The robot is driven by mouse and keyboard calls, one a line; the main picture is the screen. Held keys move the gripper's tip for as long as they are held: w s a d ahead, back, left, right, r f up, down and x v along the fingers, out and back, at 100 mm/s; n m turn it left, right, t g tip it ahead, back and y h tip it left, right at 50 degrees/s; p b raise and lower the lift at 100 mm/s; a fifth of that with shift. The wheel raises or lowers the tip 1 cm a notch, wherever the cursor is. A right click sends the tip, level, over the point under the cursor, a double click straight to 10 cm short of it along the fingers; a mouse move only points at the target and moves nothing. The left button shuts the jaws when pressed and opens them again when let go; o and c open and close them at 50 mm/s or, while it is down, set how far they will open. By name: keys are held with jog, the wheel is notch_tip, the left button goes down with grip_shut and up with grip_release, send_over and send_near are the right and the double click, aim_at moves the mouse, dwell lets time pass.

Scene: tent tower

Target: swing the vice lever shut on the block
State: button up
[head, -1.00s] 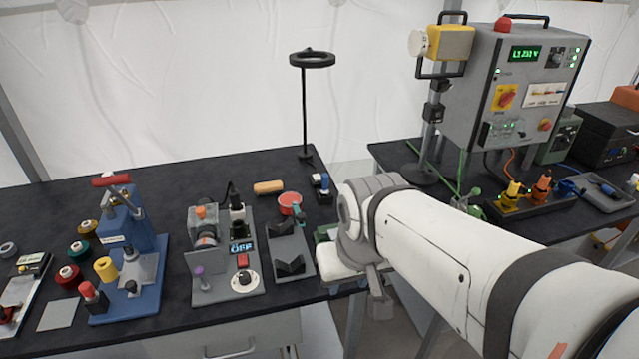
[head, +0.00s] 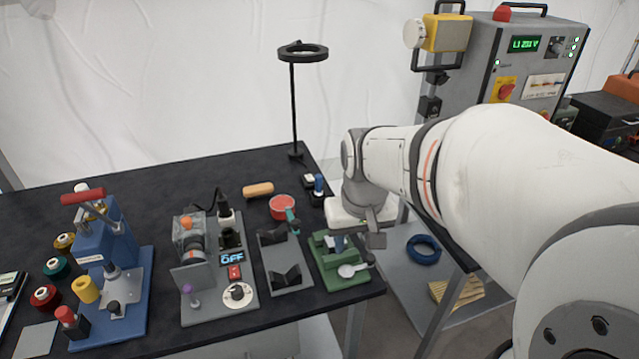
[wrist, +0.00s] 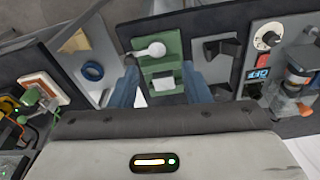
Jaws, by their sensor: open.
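The green vice (head: 343,281) stands at the right front corner of the left bench. Its lever ends in a pale round knob (head: 347,271); lever and knob (wrist: 156,49) also show in the wrist view, lying across the far part of the green vice (wrist: 172,42). A pale grey block (wrist: 165,83) sits in the vice nearer to me. My gripper (wrist: 160,68) is open above the vice, its two blue fingers on either side of it. It holds nothing. In the head view, my wrist hides part of the vice.
A grey V-block fixture (head: 285,262) stands just left of the vice, with a unit showing OFF (head: 215,280) beyond it. A black ring lamp (head: 303,52) stands behind. A blue coil (head: 424,249) lies lower, right of the bench edge.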

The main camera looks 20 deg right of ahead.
jog(key=m+g, duration=0.1)
jog(key=g, duration=0.1)
send_over(371, 257)
notch_tip(371, 257, down, 6)
jog(key=shift+a+r+b, duration=0.1)
jog(key=shift+r+b, duration=0.05)
jog(key=shift+b, duration=0.2)
jog(key=shift+f, duration=0.3)
notch_tip(371, 257, down, 7)
jog(key=shift+f, duration=0.1)
grip_shut()
